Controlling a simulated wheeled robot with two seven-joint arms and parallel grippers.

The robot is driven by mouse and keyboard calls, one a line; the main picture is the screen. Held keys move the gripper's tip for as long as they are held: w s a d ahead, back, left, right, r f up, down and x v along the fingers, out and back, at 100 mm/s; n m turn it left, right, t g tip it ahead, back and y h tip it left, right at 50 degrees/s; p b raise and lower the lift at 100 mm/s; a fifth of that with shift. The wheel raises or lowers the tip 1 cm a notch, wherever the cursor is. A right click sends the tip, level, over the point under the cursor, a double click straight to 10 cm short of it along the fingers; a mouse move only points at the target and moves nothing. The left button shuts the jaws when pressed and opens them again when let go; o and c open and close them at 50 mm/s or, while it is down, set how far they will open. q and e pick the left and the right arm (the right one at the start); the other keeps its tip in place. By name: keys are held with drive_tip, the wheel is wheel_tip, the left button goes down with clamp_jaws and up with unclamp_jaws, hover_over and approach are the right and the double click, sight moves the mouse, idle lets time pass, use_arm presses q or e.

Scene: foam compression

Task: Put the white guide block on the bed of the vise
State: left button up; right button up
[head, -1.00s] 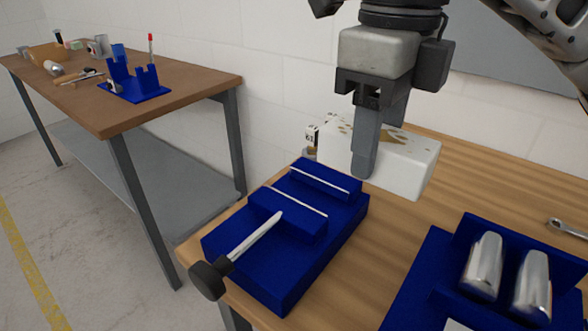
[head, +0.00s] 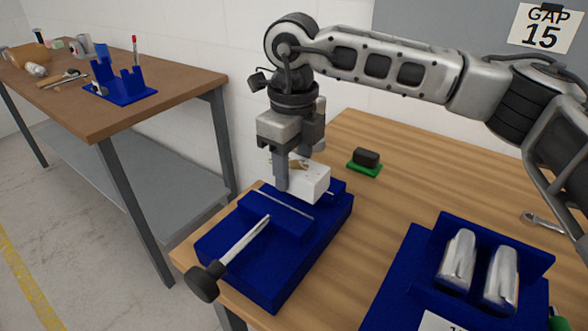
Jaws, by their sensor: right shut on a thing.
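The white guide block (head: 313,182) has brown marks on its top and is held by my right gripper (head: 283,184). A finger shows on the block's near side; the other finger is hidden behind it. The blue vise (head: 290,262) stands at the front left of the table, with a silver screw and a black knob. The block is over the vise's far part and hides much of the far jaw. I cannot tell if it touches the vise. My left gripper is out of view.
A blue holder (head: 400,285) with two metal cylinders stands at the front right. A dark block on a green base (head: 366,161) and a wrench (head: 545,222) lie farther back. The table between vise and holder is clear. Another workbench (head: 150,110) stands at left.

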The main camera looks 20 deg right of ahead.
sight(294, 184)
drive_tip(key=shift+d+f, duration=0.1)
drive_tip(key=shift+f, duration=0.85)
drive_tip(key=shift+s+f+b, duration=0.1)
drive_tip(key=shift+f+b, duration=0.45)
drive_tip(key=shift+f, duration=0.1)
drive_tip(key=o, duration=1.2)
drive_tip(key=shift+c, duration=0.2)
drive_tip(key=shift+o, duration=0.3)
drive_tip(key=shift+s+f, duration=0.1)
drive_tip(key=shift+f, duration=0.1)
wheel_tip(294, 184, up, 14)
drive_tip(key=shift+f, duration=0.1)
